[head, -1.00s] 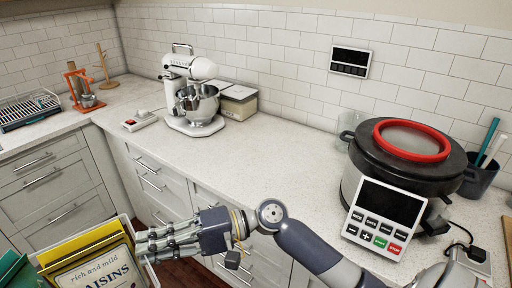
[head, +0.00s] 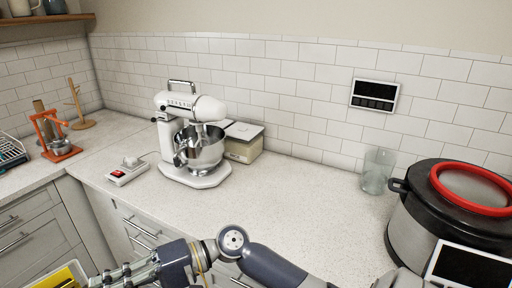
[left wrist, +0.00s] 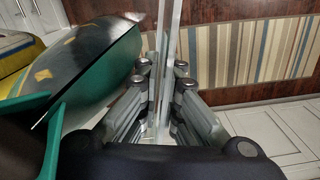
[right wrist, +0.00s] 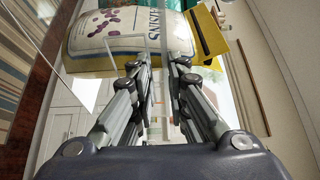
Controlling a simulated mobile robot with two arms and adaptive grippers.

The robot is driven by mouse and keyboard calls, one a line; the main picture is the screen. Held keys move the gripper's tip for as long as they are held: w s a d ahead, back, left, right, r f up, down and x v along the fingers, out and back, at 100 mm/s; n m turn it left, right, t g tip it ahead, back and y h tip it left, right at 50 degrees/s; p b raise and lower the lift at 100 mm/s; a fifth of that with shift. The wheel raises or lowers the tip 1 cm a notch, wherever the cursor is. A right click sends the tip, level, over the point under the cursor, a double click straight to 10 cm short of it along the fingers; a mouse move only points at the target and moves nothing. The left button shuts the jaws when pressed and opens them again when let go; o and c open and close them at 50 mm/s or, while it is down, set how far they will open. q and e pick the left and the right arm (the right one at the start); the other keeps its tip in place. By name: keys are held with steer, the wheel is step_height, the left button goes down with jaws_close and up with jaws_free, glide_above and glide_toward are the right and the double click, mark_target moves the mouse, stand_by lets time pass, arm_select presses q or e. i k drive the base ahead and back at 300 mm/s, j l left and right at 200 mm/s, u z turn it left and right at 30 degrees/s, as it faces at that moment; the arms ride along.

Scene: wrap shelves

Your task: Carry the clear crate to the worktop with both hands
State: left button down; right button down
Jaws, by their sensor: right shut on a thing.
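The clear crate (left wrist: 170,35) shows only in part. In the head view a corner of it with yellow contents (head: 62,277) is at the bottom left edge. My right gripper (head: 105,279) is at the bottom of the head view, and in the right wrist view its fingers (right wrist: 160,72) are shut on the crate's thin clear wall. My left gripper (left wrist: 161,78) is outside the head view. In the left wrist view its fingers close on both sides of the opposite clear wall. The worktop (head: 275,205) is pale and speckled, beyond my right arm.
A stand mixer (head: 190,140), a lidded container (head: 243,145) and a switch box (head: 127,172) stand toward the back. A glass (head: 378,172) and a large cooker (head: 425,225) are at the right. The middle worktop is clear. A raisins bag (right wrist: 125,30) lies in the crate.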

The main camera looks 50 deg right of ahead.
mark_target(290, 220)
steer(key=i+j+z, duration=0.1)
steer(key=i+z, duration=0.2)
steer(key=z, duration=0.15)
steer(key=i+j+z, duration=0.2)
steer(key=z, duration=0.25)
steer(key=i+z, duration=0.15)
steer(key=z, duration=0.3)
steer(key=i+j+z, duration=0.15)
steer(key=z, duration=0.35)
steer(key=i+z, duration=0.2)
steer(key=z, duration=0.2)
steer(key=i+j+z, duration=0.1)
steer(key=z, duration=0.25)
steer(key=i+j+z, duration=0.15)
steer(key=z, duration=0.25)
steer(key=i, duration=0.1)
